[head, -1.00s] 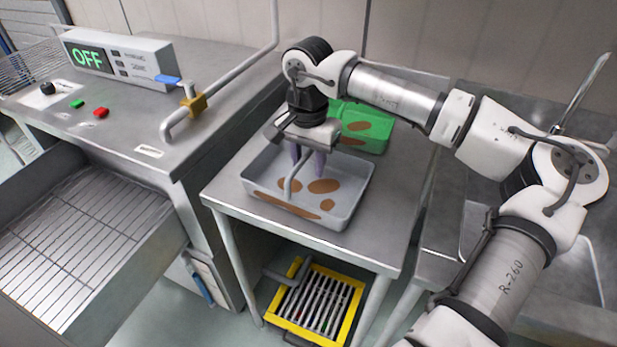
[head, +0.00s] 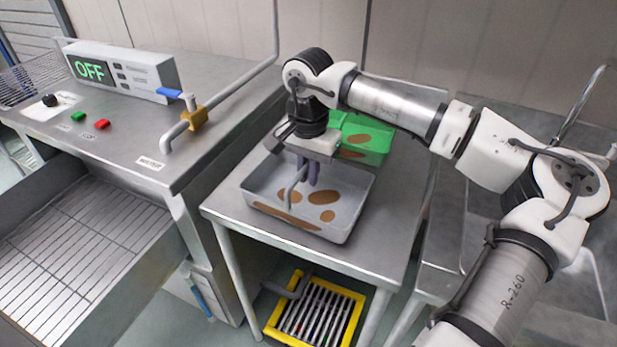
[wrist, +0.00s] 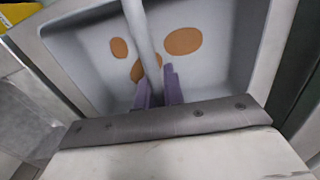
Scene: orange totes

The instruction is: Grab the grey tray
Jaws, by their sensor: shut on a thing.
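The grey tray (head: 347,212) stands on a steel table, with brown patches inside it. It also fills much of the wrist view (wrist: 215,72). A thin grey bar handle (head: 291,188) rises over its inside and runs between my fingers in the wrist view (wrist: 143,35). My gripper (head: 308,180) points down into the tray with its purple fingers close together, shut on the handle. The fingertips also show in the wrist view (wrist: 157,86). The exact contact is partly hidden by the fingers. The tray appears to rest flat on the table.
A green tray (head: 377,150) with brown patches stands just behind on the same table (head: 375,240). A yellow-framed grate (head: 318,312) sits below. A sink (head: 480,225) is at right.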

